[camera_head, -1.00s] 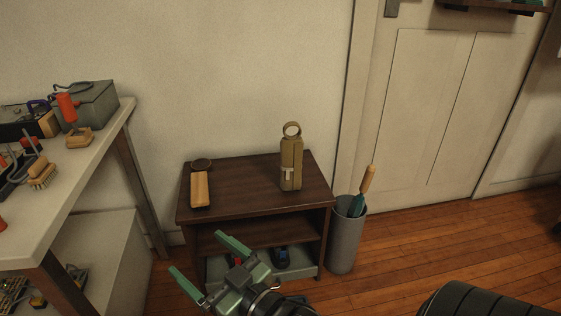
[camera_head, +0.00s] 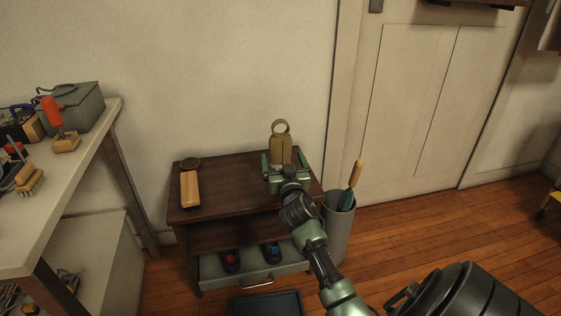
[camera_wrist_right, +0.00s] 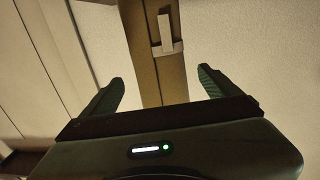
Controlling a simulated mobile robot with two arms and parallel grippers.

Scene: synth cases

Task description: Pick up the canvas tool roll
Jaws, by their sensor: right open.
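The canvas tool roll (camera_head: 281,147) is tan, with a ring on top, and stands upright on the dark wooden cabinet (camera_head: 228,188). My right gripper (camera_head: 284,163) is open, with one finger on either side of the roll's lower part in the head view. In the right wrist view, the roll (camera_wrist_right: 158,68) with its pale strap and buckle rises between the open fingers, with a gap on each side. The gripper hides the roll's base in the head view. My left gripper is not in view.
A grey bin (camera_head: 337,230) with a wooden-handled tool stands to the right. A workbench (camera_head: 75,185) with brushes is at left. The drawer (camera_head: 262,277) below is open.

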